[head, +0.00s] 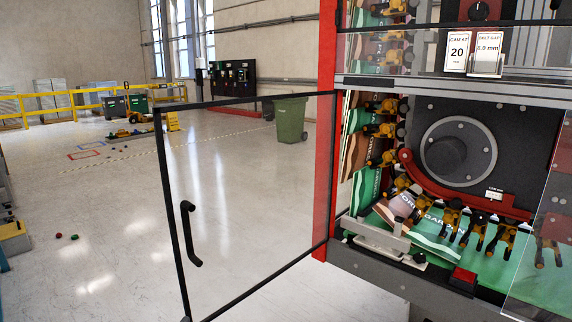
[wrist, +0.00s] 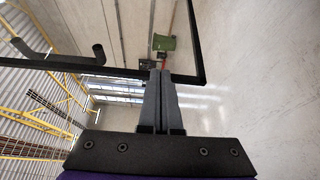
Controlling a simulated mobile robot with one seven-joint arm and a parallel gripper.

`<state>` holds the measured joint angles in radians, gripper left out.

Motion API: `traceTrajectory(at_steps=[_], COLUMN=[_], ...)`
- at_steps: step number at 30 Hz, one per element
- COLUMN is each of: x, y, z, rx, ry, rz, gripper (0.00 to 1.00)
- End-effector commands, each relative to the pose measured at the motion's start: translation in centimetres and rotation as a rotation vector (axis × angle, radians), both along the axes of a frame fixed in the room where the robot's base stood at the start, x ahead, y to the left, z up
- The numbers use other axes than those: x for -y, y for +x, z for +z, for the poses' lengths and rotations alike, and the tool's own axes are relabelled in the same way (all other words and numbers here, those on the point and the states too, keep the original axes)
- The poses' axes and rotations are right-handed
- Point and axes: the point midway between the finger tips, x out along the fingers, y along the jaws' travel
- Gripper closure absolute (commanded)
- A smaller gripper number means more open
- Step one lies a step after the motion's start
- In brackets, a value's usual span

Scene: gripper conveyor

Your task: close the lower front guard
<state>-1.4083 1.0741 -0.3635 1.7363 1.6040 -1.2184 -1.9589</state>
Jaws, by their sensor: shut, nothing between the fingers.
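The lower front guard is a clear panel in a black frame (head: 172,205). In the head view it stands swung open to the left, hinged by the machine's red post. Its black handle (head: 187,235) is on the panel's free side. In the wrist view the guard's black frame (wrist: 200,40) crosses the upper part, with the handle (wrist: 99,52) at the upper left. My gripper (wrist: 162,73) is shut and empty. Its fingertips overlap the frame's long bar in that view, clear of the handle; I cannot tell whether they touch. My gripper is not in the head view.
The machine opening shows a dark wheel (head: 458,151), several orange grippers and a green belt (head: 539,287). A red post (head: 326,130) edges the opening. Another clear panel (head: 548,262) is at the right. A green bin (head: 291,120) stands behind the guard. The floor left is mostly clear.

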Motion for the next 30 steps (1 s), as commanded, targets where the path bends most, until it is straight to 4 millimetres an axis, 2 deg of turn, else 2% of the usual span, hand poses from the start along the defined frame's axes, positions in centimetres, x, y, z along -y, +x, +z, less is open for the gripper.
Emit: traceTrajectory(at_steps=[1, 2, 3, 6, 12, 30], x=[0.8, 0.9, 1.4, 2.5, 3.8, 4.0], y=[1.9, 2.4, 1.7, 0.9, 0.1, 0.0], z=[1.7, 1.9, 2.2, 2.4, 2.1, 2.0], rx=[0.029, 0.032, 0.033, 0.035, 0.032, 0.033], ry=[0.025, 0.029, 0.028, 0.031, 0.029, 0.029], rz=[-0.022, -0.023, -0.021, -0.021, -0.021, -0.022], gripper=[1.0, 1.0, 1.0, 1.0, 1.0, 1.0])
